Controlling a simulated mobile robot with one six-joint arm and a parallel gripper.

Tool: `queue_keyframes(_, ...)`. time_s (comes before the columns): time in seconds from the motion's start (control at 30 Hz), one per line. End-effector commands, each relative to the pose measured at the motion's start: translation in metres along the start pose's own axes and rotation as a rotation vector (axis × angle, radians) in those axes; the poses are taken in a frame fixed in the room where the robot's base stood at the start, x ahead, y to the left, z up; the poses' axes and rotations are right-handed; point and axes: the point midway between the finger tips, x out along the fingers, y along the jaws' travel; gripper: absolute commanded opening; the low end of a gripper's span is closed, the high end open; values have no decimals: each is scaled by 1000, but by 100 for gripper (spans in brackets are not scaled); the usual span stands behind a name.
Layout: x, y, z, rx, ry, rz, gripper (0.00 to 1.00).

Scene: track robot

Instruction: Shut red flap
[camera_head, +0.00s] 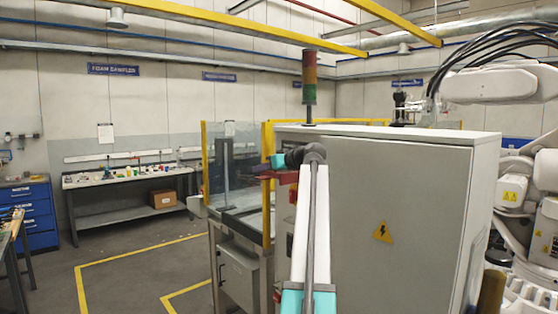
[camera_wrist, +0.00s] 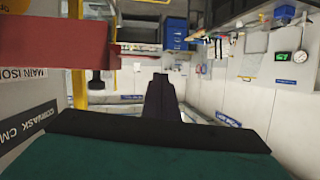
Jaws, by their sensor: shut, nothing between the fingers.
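The red flap (camera_head: 283,177) stands out from the narrow left side of the grey cabinet, partly hidden behind my arm in the head view. In the wrist view the red flap (camera_wrist: 52,42) fills the upper left, in front of a "MAIN ISOL..." label. A dark knob (camera_wrist: 97,82) shows just below its edge. My gripper (camera_wrist: 162,80) is shut and empty, its dark fingers pointing up the wrist picture, to the right of the flap. In the head view my gripper (camera_head: 263,169) is small, close to the flap; I cannot tell whether they touch.
The grey cabinet (camera_head: 390,220) with a warning sign fills the right-centre. A yellow-framed clear guard (camera_head: 235,160) stands behind and left of my gripper. A signal tower (camera_head: 309,78) rises above the cabinet. Open floor (camera_head: 120,275) lies to the left, with a workbench (camera_head: 125,176) beyond.

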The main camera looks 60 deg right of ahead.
Motion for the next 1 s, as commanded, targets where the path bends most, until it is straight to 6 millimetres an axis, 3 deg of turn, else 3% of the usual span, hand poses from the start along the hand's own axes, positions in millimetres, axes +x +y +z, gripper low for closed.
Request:
queue_keyframes(0.03, -26, 15, -9, -3, 11, 33, 0)
queue_keyframes(0.2, -96, 42, -40, -21, 49, 112, 0)
queue_keyframes(0.4, -141, 56, -57, -33, 71, 161, 0)
queue_keyframes(0.53, -147, 58, -59, -34, 74, 168, 0)
queue_keyframes(1.0, -141, 59, -60, -34, 73, 167, 0)
